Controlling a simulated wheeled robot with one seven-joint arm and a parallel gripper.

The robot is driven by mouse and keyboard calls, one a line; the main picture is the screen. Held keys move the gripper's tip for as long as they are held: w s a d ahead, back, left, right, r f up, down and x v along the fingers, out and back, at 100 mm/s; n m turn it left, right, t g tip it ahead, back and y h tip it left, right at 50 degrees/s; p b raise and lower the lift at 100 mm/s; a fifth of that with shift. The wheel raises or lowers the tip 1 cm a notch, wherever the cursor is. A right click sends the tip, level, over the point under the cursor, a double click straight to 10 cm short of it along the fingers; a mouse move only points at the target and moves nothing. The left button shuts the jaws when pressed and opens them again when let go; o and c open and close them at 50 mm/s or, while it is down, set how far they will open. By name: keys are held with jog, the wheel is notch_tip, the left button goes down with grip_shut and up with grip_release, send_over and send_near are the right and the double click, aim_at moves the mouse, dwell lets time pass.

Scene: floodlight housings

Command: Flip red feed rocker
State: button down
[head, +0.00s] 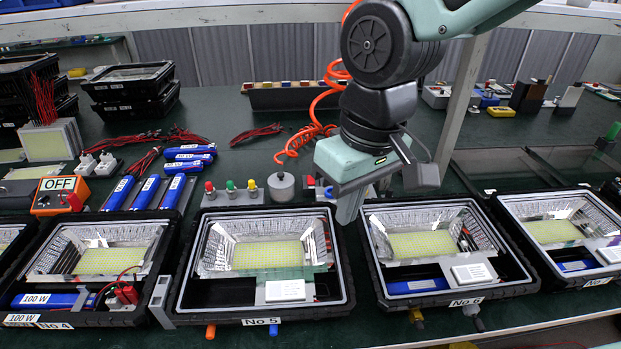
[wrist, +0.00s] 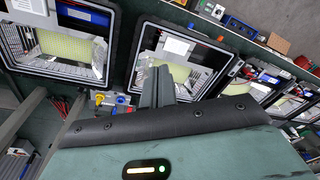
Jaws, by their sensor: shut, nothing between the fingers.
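My gripper (head: 347,215) points down with its fingers together and empty, at the gap between the No 5 and No 6 housings. In the wrist view its closed fingers (wrist: 157,85) reach toward the No 5 housing. A small control block (head: 328,192) with red and blue parts sits behind that gap, partly hidden by my gripper. In the wrist view a yellow and a blue part of this block (wrist: 115,100) show left of the fingers. I cannot tell a red rocker's position there. Another red switch-like part (head: 127,293) sits in the No 4 housing.
The No 5 housing (head: 343,290) and No 6 housing (head: 450,293) stand open. Red, green and yellow buttons (head: 230,197) and a grey knob (head: 281,187) stand behind No 5. An orange box marked OFF (head: 58,195) is at left. The bench behind is partly clear.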

jog(key=w+a+f+m+t+b, duration=0.1)
jog(key=w+a+f+b, duration=0.15)
jog(key=w, duration=0.75)
jog(key=w+a+f+m+b, duration=0.2)
jog(key=w+b, duration=0.2)
jog(key=w, duration=0.5)
jog(key=m+t+h+b, duration=0.1)
jog(key=m+t+b, duration=0.25)
jog(key=b, duration=0.35)
send_over(311, 180)
jog(key=s, duration=0.3)
notch_tip(311, 180, down, 8)
jog(key=shift+f+g, duration=0.15)
jog(key=shift+g, duration=0.3)
jog(key=x, duration=1.4)
jog(key=shift+s+d+f, duration=0.1)
jog(key=shift+s+d, duration=0.15)
jog(key=shift+s, duration=0.1)
